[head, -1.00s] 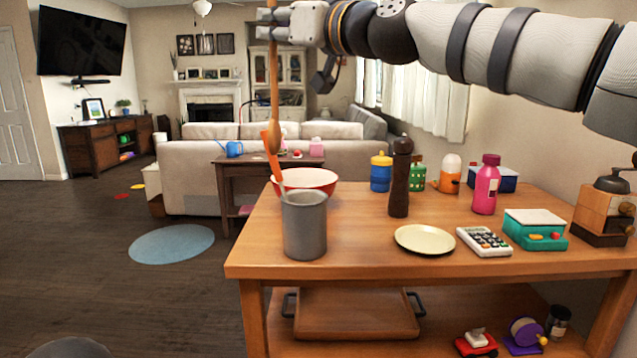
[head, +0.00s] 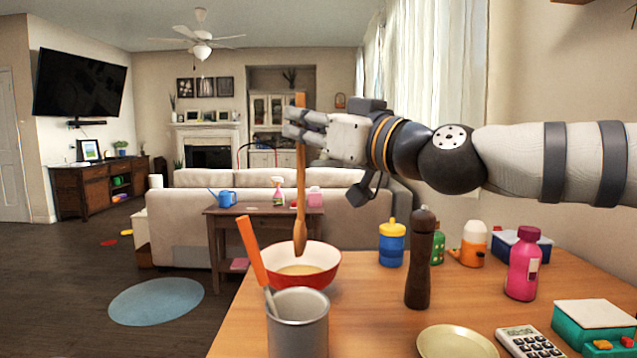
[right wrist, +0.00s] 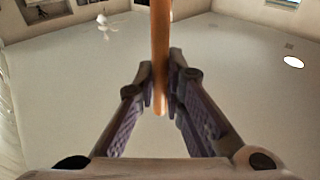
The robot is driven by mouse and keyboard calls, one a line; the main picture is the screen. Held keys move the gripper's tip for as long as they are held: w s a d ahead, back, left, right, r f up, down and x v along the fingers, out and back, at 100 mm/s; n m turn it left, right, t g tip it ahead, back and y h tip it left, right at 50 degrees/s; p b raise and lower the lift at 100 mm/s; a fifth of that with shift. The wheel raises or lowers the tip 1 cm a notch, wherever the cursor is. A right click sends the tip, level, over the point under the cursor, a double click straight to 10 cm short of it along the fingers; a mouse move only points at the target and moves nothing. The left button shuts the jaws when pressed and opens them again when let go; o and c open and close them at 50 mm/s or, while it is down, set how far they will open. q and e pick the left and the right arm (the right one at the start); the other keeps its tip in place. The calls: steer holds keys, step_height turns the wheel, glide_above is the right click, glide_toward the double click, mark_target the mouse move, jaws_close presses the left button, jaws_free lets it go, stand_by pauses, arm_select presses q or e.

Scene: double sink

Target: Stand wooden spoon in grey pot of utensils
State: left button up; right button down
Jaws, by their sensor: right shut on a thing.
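My right gripper (head: 302,127) is shut on the handle of the wooden spoon (head: 300,190). The spoon hangs upright, bowl end down, with a short stretch of handle above my fingers. In the right wrist view, both fingers (right wrist: 168,85) close on the brown handle (right wrist: 160,45). The grey pot (head: 298,325) stands at the table's left front, its bottom cut off by the picture edge. An orange-handled utensil (head: 254,252) leans left out of it. The spoon's lower end shows above the pot's rim, in front of the red bowl; its exact depth is unclear. My left gripper is not in view.
A red bowl (head: 322,277) stands behind the pot. A dark pepper mill (head: 419,265), blue cup (head: 392,243), pink bottle (head: 523,262), plate (head: 455,343) and calculator (head: 528,342) stand to the right on the wooden table (head: 360,310).

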mark_target(301, 179)
steer(key=s+d+f, duration=0.2)
steer(key=s+f, duration=0.2)
steer(key=f, duration=0.6)
steer(key=shift+b, duration=0.3)
steer(key=c, duration=1.7)
jaws_free()
